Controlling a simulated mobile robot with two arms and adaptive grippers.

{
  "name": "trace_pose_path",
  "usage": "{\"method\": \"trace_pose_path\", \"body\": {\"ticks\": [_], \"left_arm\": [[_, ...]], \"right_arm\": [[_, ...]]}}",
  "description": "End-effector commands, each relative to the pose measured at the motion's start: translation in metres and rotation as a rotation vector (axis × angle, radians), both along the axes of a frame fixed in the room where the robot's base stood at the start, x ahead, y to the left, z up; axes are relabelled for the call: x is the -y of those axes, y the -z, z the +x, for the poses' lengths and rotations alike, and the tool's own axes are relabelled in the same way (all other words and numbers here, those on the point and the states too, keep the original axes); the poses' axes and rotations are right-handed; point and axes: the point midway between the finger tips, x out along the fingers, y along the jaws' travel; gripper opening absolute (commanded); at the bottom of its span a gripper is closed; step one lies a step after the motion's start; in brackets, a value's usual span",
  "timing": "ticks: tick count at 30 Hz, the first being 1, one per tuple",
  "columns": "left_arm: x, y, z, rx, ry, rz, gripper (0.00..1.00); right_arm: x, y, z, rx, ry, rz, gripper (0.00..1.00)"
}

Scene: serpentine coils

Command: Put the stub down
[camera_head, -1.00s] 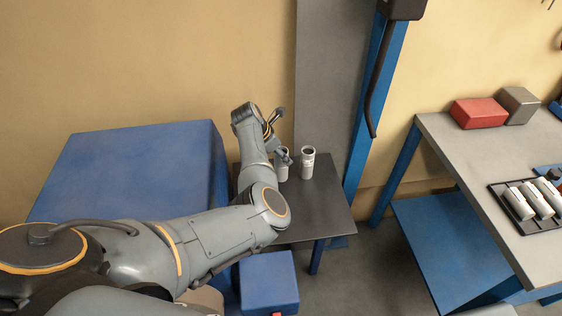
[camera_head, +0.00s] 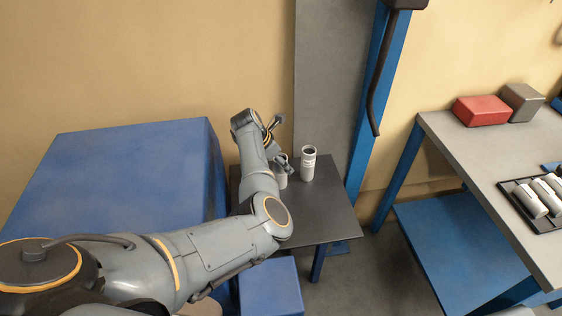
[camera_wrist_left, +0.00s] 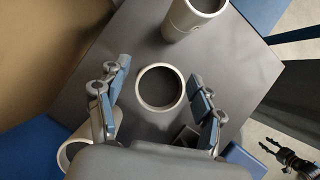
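A pale, hollow cylindrical stub (camera_head: 281,178) stands on a small dark table (camera_head: 325,215), partly hidden by my left arm. In the left wrist view, its round rim (camera_wrist_left: 137,88) lies between the blue-padded fingers of my left gripper (camera_wrist_left: 160,93). Gaps show on both sides, so the gripper is open and not touching it. A second stub (camera_head: 307,165) stands upright to its right; it also shows at the top of the left wrist view (camera_wrist_left: 192,18). My right gripper (camera_wrist_left: 272,149) shows small at the lower right of the wrist view, fingers apart and empty.
Another pale rim (camera_wrist_left: 66,152) shows at the wrist view's lower left, partly hidden by my gripper. A blue block (camera_head: 130,165) stands left of the small table. A blue post (camera_head: 372,110) rises behind it. A grey bench (camera_head: 470,155) at right holds a rack (camera_head: 545,222) of pale cylinders.

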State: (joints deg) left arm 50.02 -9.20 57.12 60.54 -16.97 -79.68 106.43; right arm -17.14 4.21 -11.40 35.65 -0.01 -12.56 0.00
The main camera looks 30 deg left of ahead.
Motion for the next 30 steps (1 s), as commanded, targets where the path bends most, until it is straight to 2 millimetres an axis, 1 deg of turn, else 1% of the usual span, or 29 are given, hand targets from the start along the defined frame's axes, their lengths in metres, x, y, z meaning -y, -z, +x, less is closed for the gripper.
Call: {"method": "trace_pose_path", "body": {"ticks": [7, 11, 14, 21, 24, 27, 30], "left_arm": [[-0.001, -0.001, 0.0, 0.0, 0.0, 0.001, 0.67], [-0.004, -0.011, -0.004, 0.002, -0.001, 0.002, 0.67], [-0.008, -0.026, -0.011, 0.004, -0.002, 0.003, 0.67], [-0.021, -0.071, -0.032, 0.005, -0.002, 0.003, 0.67], [-0.025, -0.086, -0.039, 0.004, -0.002, 0.002, 0.67], [-0.028, -0.097, -0.044, 0.002, -0.001, 0.002, 0.67], [-0.029, -0.103, -0.047, 0.002, 0.0, 0.001, 0.67]], "right_arm": [[0.006, 0.0, -0.002, -0.005, -0.002, -0.007, 0.4], [0.007, 0.001, -0.003, -0.005, -0.003, -0.009, 0.4], [0.007, 0.001, -0.003, -0.005, -0.003, -0.009, 0.4], [0.007, 0.006, -0.003, -0.005, -0.003, -0.009, 0.4], [0.007, 0.008, -0.003, -0.005, -0.004, -0.009, 0.4], [0.007, 0.009, -0.003, -0.005, -0.004, -0.009, 0.4], [0.007, 0.01, -0.003, -0.005, -0.004, -0.009, 0.4]]}}
